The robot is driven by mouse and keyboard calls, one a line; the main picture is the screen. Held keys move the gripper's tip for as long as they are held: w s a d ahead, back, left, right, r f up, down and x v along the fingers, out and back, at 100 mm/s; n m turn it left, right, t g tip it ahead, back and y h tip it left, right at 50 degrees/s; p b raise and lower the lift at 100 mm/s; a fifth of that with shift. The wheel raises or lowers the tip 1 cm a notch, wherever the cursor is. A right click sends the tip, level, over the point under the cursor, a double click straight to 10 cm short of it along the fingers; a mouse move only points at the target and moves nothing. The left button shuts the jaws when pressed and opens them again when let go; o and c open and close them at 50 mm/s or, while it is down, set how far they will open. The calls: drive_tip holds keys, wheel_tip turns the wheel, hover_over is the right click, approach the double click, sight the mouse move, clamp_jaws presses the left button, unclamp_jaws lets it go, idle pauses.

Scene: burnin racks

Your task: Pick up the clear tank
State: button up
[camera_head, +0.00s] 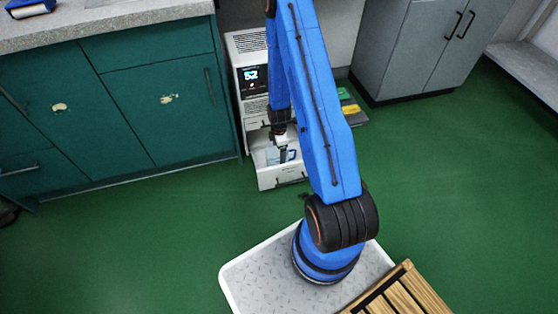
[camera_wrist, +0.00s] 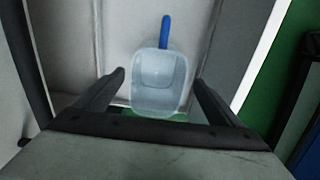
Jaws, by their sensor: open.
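The clear tank (camera_wrist: 158,97) is a see-through tub with rounded corners, seen in the middle of the wrist view. A blue strip (camera_wrist: 165,32), perhaps its handle, stands at its far end. In the head view the tank (camera_head: 288,155) shows small, in the white bay low in the machine, partly hidden by my gripper. My gripper (camera_wrist: 160,80) is open, one finger on each side of the tank in the wrist view, with a visible gap on both sides. I cannot tell how far the tank lies beyond the fingertips.
The white machine (camera_head: 250,95) with a lit display stands between teal cabinets (camera_head: 120,100) on the left and a grey cabinet (camera_head: 405,45) on the right. The bay's pale walls (camera_wrist: 70,40) surround the tank. A wooden slatted piece (camera_head: 400,295) is at lower right. Green floor is clear in front.

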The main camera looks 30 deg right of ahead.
drive_tip(key=shift+w+d+f, duration=0.1)
drive_tip(key=shift+w+f, duration=0.05)
drive_tip(key=shift+f, duration=3.95)
drive_tip(key=c, duration=1.3)
